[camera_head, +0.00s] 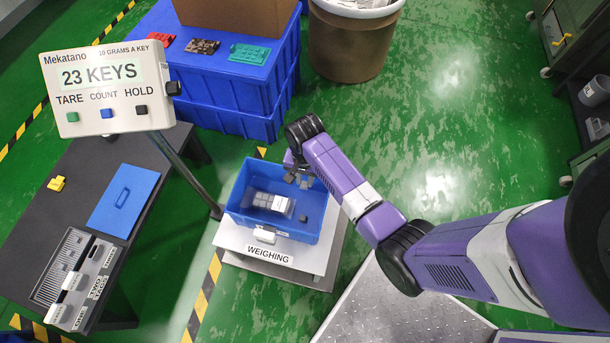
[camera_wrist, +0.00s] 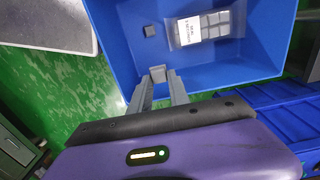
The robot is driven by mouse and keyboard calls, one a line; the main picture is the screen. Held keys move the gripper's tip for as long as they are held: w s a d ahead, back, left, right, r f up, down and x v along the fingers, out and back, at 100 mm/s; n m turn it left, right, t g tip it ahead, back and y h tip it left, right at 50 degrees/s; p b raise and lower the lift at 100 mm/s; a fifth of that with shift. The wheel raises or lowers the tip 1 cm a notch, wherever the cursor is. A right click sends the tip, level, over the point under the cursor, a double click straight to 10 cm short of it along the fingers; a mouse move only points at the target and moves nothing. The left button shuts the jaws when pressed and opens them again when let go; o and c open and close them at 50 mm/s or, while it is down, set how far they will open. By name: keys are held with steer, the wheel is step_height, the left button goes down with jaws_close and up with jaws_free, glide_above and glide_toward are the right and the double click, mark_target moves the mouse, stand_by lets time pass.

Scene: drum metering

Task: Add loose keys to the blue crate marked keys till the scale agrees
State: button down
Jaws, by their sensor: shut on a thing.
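The blue crate (camera_head: 312,186) stands on the scale (camera_head: 225,238) labelled WEIGHING; the writing on its white tag is too small to read. Inside lie a clear bag (camera_head: 270,203) of grey keys and one loose dark grey key (camera_head: 303,218). In the wrist view the crate (camera_wrist: 262,58) holds the bag (camera_wrist: 208,26) and the loose key (camera_wrist: 149,31). My gripper (camera_wrist: 158,84) is shut on a grey key (camera_wrist: 158,74) at the crate's rim, above its opening. In the head view my gripper (camera_head: 301,178) is at the crate's far right side. The display (camera_head: 103,77) reads 23 KEYS.
The display also says 10 grams a key and has TARE, COUNT and HOLD buttons. Stacked blue crates (camera_head: 215,95) and a brown drum (camera_head: 350,45) stand behind.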

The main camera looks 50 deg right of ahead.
steer(key=b, duration=0.7)
glide_above(305, 201)
steer(key=shift+f, duration=5.1)
steer(key=shift+f+b, duration=1.55)
steer(key=shift+f, duration=0.95)
steer(key=c, duration=1.1)
jaws_free()
steer(key=shift+c, duration=0.2)
step_height(305, 201, up, 8)
steer(key=p, duration=0.2)
